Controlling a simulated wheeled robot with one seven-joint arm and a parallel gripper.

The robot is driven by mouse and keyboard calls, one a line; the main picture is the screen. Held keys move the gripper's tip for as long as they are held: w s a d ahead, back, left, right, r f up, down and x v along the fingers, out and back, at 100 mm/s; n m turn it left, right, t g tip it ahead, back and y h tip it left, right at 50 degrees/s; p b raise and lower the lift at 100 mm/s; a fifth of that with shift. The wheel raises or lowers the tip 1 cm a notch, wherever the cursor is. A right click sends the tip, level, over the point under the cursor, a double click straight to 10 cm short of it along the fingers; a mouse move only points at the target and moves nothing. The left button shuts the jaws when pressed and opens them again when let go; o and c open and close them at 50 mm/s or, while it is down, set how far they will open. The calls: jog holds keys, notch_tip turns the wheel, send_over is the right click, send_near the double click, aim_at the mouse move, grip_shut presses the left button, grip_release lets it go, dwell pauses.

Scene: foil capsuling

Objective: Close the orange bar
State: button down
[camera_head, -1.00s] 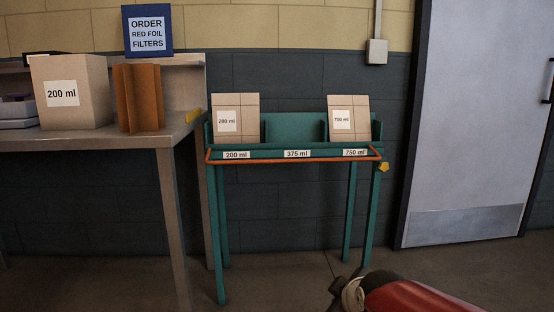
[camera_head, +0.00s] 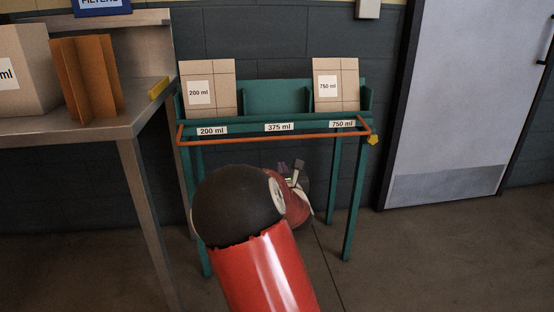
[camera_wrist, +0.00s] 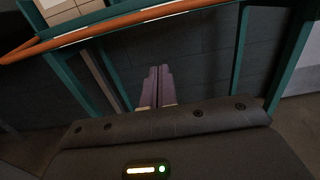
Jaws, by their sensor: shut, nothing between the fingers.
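The orange bar (camera_head: 270,140) runs along the front of a teal rack (camera_head: 275,97), below its label strip, and stands out from the rack's front edge. In the wrist view the orange bar (camera_wrist: 125,22) crosses the top of the picture, beyond and above the fingers. My gripper (camera_head: 291,168) is just below the bar in the head view, partly hidden by my own wrist. In the wrist view my gripper (camera_wrist: 157,82) has its two purple fingers together with nothing between them. It does not appear to touch the bar.
The rack holds a 200 ml box (camera_head: 208,90) at left and a 750 ml box (camera_head: 336,86) at right; the middle slot is empty. A yellow knob (camera_head: 373,140) sits at its right side. A table (camera_head: 120,122) with a brown divider (camera_head: 86,78) stands left. A door (camera_head: 450,100) is right.

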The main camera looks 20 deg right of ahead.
jog(key=w+d+r+p, duration=0.2)
jog(key=w+r, duration=0.2)
jog(key=w, duration=0.2)
jog(key=shift+w, duration=0.25)
dwell(0.3)
